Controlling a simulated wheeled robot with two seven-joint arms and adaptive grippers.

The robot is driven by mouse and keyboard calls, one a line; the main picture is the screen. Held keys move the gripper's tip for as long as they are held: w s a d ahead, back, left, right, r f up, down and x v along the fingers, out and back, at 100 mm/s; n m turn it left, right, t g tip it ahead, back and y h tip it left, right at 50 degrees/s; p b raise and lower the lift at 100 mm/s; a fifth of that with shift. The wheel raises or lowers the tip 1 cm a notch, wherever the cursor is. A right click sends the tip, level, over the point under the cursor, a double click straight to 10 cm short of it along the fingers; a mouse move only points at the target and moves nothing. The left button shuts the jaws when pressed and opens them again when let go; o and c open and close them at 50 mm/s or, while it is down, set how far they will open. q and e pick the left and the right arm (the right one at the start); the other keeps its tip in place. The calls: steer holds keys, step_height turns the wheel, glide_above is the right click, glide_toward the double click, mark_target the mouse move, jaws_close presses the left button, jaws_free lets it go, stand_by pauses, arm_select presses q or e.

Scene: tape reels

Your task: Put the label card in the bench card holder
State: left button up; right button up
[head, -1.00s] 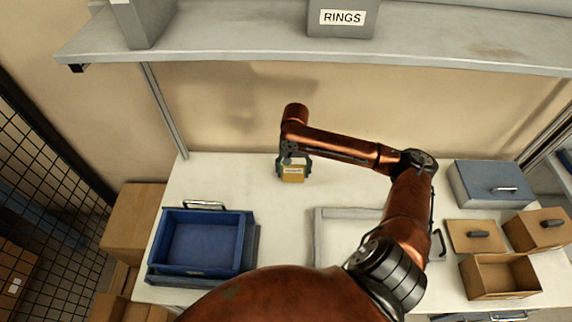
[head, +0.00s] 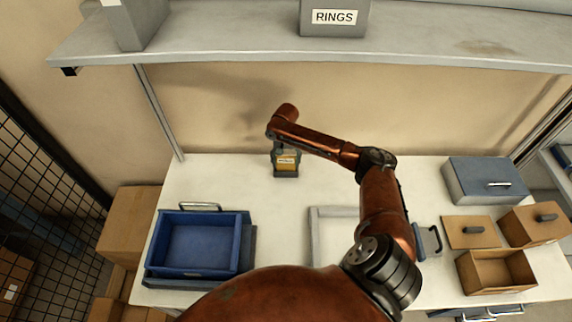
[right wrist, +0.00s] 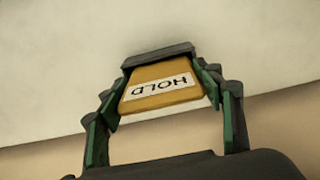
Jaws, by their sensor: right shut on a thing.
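The label card, orange with a white strip, shows in the head view (head: 287,159) and in the right wrist view (right wrist: 160,88), where its strip reads HOLD upside down. My right gripper (head: 285,154) is shut on the card, with fingers at both side edges. A dark grey piece, which looks like the bench card holder (head: 286,173), stands on the bench just below the card. In the right wrist view the holder (right wrist: 158,55) lies across the card's far edge. The card's lower edge is at the holder; how deep it sits is hidden. My left gripper is not in view.
A blue tray (head: 240,257) is at the bench's left. A pale tray (head: 314,240) is partly behind my right arm. Cardboard boxes (head: 496,271) and a grey-blue box (head: 487,181) stand at the right. A shelf (head: 330,45) spans above. The bench around the holder is clear.

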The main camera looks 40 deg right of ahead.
steer(key=shift+f, duration=0.9)
steer(key=o, duration=1.1)
steer(key=shift+f, duration=0.1)
steer(key=shift+o, duration=0.2)
step_height(320, 180, up, 12)
steer(key=shift+r, duration=0.2)
